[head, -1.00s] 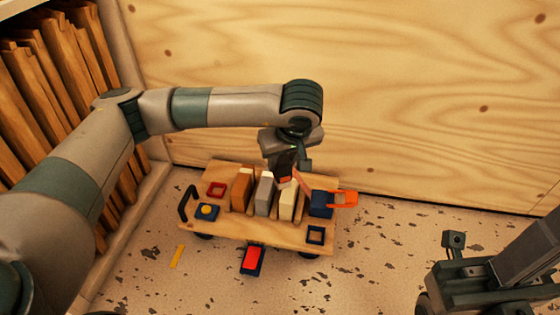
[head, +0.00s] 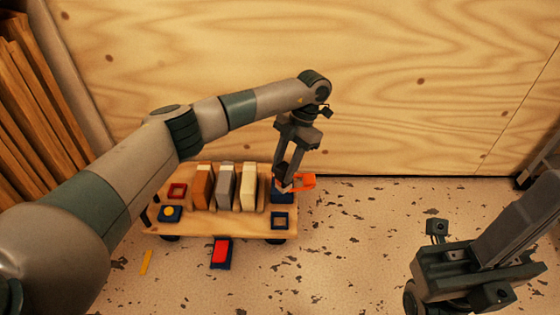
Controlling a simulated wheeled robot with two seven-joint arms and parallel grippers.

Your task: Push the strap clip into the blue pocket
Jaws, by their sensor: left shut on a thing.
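My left gripper (head: 284,186) points down at the right end of a small wooden cart (head: 190,224). It is shut on the strap clip, which is mostly hidden; only a small pale and orange bit shows at the fingertips. The fingertips are at the dark blue pocket (head: 277,197), which they partly cover. I cannot tell whether the clip is inside it or just above it. An orange loop (head: 304,183) sticks out to the right of the pocket. My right gripper (head: 445,268) is at the lower right, away from the cart; its jaw gap is not clear.
Brown, grey and cream blocks (head: 249,187) stand upright on the cart. A red frame (head: 177,190), a blue piece with a yellow knob (head: 170,213) and a blue square frame (head: 279,221) lie around them. A red-and-blue piece (head: 221,253) is at the front.

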